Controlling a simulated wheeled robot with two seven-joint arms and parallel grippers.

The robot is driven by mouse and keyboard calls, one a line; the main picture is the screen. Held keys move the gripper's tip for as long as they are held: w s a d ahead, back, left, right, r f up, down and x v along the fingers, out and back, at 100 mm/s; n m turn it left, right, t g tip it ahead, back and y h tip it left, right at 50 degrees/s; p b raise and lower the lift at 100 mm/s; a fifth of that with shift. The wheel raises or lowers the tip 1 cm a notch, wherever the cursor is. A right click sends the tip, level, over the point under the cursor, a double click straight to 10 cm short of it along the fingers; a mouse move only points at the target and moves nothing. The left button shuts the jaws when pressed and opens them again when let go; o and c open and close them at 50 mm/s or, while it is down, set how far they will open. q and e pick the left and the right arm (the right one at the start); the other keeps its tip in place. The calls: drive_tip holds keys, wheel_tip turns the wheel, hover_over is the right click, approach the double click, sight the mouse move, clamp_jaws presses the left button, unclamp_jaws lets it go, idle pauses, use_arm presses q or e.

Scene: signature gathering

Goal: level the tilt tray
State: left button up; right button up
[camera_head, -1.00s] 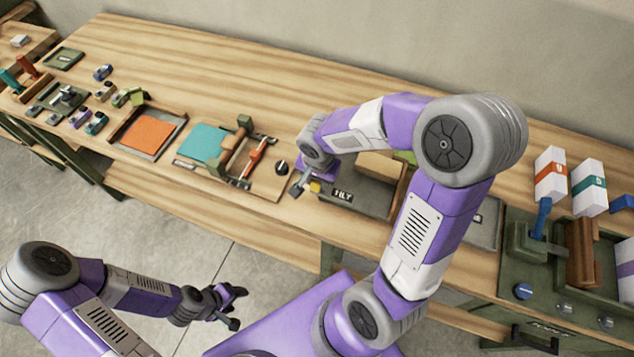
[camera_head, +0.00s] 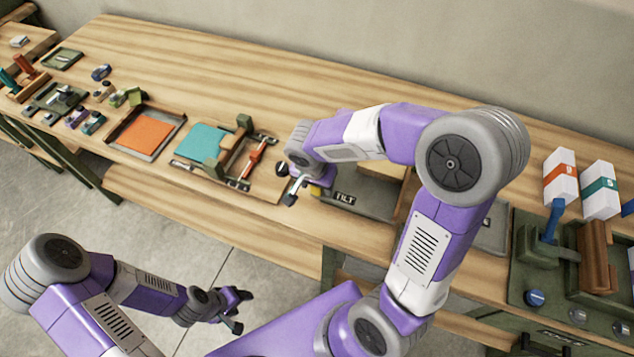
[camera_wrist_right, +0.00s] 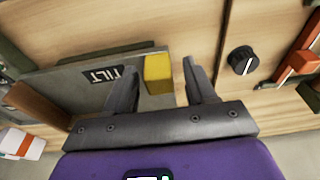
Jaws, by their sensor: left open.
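The tilt tray (camera_head: 372,207) is a dark grey-green tray with a "TILT" label, partly hidden by my right arm in the head view. In the right wrist view the tray (camera_wrist_right: 72,92) shows its label (camera_wrist_right: 103,75) and a yellow block (camera_wrist_right: 158,73) at its edge. My right gripper (camera_wrist_right: 165,85) is open, its two fingers spread on either side of the yellow block, with a gap visible on the right. I cannot tell its height. A black knob (camera_wrist_right: 242,61) with a white mark is right of the fingers. My left gripper (camera_head: 241,309) is open and empty, away from the table.
A teal sheet (camera_head: 203,143) and a frame with a red bar (camera_head: 253,155) lie left of the tray. An orange sheet (camera_head: 146,133) lies farther left. A green station with a blue lever (camera_head: 552,219) and white boxes (camera_head: 561,177) stand at the right. The table's back is clear.

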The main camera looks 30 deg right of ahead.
wheel_tip(320, 180, up, 8)
drive_tip(key=a+p, duration=0.1)
drive_tip(key=shift+s+f, duration=0.25)
drive_tip(key=shift+s, duration=0.2)
idle(0.4)
